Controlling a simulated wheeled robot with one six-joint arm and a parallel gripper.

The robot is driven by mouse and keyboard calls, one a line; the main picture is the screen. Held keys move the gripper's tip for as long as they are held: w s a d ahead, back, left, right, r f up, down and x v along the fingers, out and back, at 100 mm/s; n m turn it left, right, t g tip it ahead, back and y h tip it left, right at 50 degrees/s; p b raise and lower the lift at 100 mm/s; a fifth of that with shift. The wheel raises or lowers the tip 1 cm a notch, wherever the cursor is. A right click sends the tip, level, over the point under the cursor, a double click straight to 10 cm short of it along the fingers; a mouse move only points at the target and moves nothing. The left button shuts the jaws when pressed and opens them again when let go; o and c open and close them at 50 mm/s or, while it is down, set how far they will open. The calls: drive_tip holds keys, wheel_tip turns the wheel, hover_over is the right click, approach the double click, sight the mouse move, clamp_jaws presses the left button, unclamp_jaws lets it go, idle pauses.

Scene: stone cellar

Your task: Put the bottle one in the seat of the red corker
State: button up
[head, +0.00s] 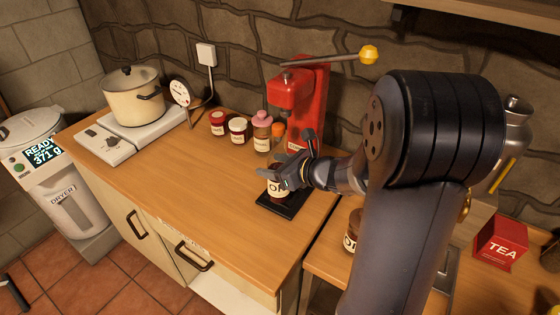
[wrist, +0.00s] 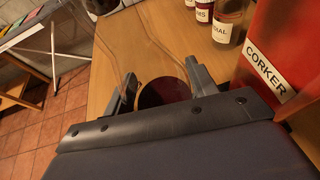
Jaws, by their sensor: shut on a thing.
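The red corker (head: 315,88) stands against the stone wall, with a black plate (head: 294,207) low at its front. Its body with the CORKER label (wrist: 268,72) is at the right of the wrist view. My gripper (head: 281,178) is shut on a dark bottle (head: 275,188) with a pale label, of which only an "O" and part of another letter show. The bottle is over the black plate; I cannot tell whether it touches it. In the wrist view its dark red round part (wrist: 163,92) lies between my fingers. My fingers hide its upper part.
Small jars (head: 238,130) and bottles (head: 262,132) stand left of the corker. The cream pot (head: 133,98) and a dial gauge (head: 180,93) are farther left. Another labelled jar (head: 353,232) and a red TEA box (head: 501,245) are right. The counter's front left is clear.

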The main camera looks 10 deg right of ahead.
drive_tip(key=shift+w+d+f, duration=0.75)
drive_tip(key=shift+w+d, duration=0.25)
drive_tip(key=shift+f, duration=0.1)
drive_tip(key=shift+f, duration=0.1)
drive_tip(key=o, duration=1.4)
